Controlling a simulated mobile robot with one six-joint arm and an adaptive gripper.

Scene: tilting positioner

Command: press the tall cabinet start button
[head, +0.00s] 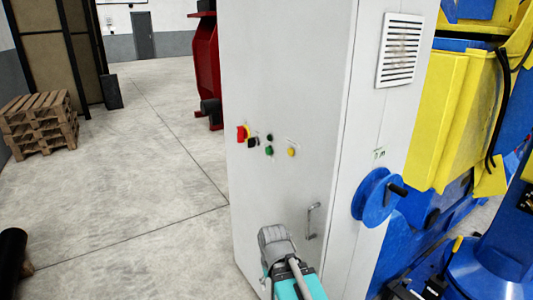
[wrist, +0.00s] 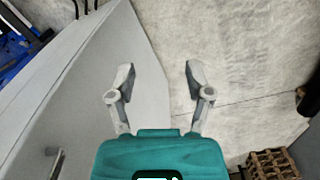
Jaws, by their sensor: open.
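The tall cabinet (head: 285,60) is light grey and fills the middle of the head view. Its left face carries a small row of controls: a red knob on yellow (head: 242,133), a dark knob (head: 252,143), a small black button (head: 269,138), a green button (head: 269,151) and a yellow button (head: 291,152). Their labels are too small to read. My gripper (wrist: 160,80) is open and empty in the wrist view, with the cabinet face (wrist: 95,90) beside it on the left. In the head view, my teal and grey arm end is low, below the controls. No control shows in the wrist view.
A door handle (head: 312,221) sticks out below the controls; it also shows in the wrist view (wrist: 56,163). A blue handwheel (head: 377,197) is on the cabinet's right side, near blue and yellow machinery (head: 450,120). Pallets (head: 40,122) stand far left.

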